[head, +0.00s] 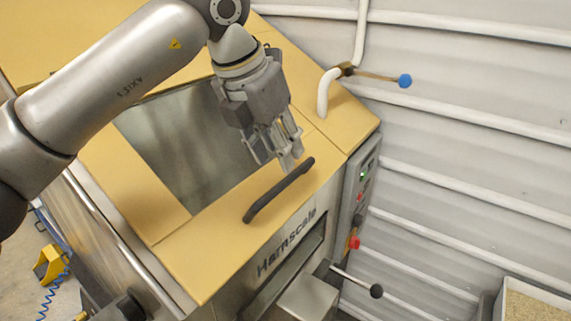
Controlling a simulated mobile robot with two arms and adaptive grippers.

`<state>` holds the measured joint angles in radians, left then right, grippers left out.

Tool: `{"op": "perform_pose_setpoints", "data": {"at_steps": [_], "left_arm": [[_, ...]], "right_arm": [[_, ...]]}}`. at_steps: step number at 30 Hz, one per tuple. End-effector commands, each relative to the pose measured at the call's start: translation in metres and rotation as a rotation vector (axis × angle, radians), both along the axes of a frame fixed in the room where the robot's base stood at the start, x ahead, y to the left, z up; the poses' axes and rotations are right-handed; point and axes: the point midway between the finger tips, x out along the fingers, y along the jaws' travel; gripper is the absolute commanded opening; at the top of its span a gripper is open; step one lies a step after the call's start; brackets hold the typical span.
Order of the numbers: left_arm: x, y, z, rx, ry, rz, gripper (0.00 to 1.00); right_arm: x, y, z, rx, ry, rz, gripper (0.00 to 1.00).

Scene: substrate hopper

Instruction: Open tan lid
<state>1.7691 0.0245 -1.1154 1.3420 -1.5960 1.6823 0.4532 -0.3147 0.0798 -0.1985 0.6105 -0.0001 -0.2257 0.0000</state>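The tan lid (225,222) lies on top of the hopper machine and looks shut. It has a dark window panel (180,145) in its middle and a black bar handle (279,190) along its front edge. My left gripper (278,158) hangs over the lid, just behind the handle's upper right end. Its fingers point down and look a little apart, with nothing seen between them. I cannot tell whether a fingertip touches the handle. My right gripper is not in view.
A white pipe with a blue-knobbed lever (404,81) stands right of the lid by the ribbed wall. A control panel (362,190) with a red button is on the machine's right side. A black-knobbed lever (376,291) sticks out in front. A bin of granules (535,305) stands lower right.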

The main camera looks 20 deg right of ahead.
Motion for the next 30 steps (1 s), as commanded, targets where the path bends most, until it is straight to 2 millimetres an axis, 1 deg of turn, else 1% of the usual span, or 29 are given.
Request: {"op": "perform_pose_setpoints", "data": {"at_steps": [1,2,5,8,10,12,15,17,22,23,27,30], "left_arm": [[0.001,-0.004,-0.009,0.002,0.005,-0.001,0.35],[0.002,-0.006,-0.014,0.001,0.005,-0.002,0.35],[0.006,-0.011,-0.03,0.0,0.004,0.0,0.35],[0.009,-0.016,-0.043,0.0,0.003,0.0,0.35],[0.011,-0.018,-0.05,0.0,0.002,0.0,0.35],[0.012,-0.02,-0.055,0.0,0.002,0.0,0.35],[0.013,-0.021,-0.059,-0.001,0.001,0.001,0.35],[0.013,-0.021,-0.059,-0.001,0.001,0.001,0.35],[0.013,-0.021,-0.059,0.0,0.0,0.001,0.35],[0.013,-0.021,-0.059,0.0,0.0,0.001,0.33],[0.013,-0.021,-0.059,0.0,0.0,0.001,0.15],[0.013,-0.021,-0.059,0.0,0.0,0.001,0.02]], "right_arm": [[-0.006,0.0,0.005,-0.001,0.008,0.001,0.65],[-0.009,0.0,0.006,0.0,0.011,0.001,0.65],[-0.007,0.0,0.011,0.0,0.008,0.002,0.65],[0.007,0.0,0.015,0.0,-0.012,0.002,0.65],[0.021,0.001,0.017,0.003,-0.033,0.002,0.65],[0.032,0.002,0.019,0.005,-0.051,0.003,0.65],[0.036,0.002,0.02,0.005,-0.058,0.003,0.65],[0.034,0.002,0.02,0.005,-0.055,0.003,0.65],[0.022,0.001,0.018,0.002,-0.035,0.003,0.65],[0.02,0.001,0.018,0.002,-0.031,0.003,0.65],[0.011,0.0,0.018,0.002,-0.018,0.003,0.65],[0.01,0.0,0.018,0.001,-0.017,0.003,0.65]]}}
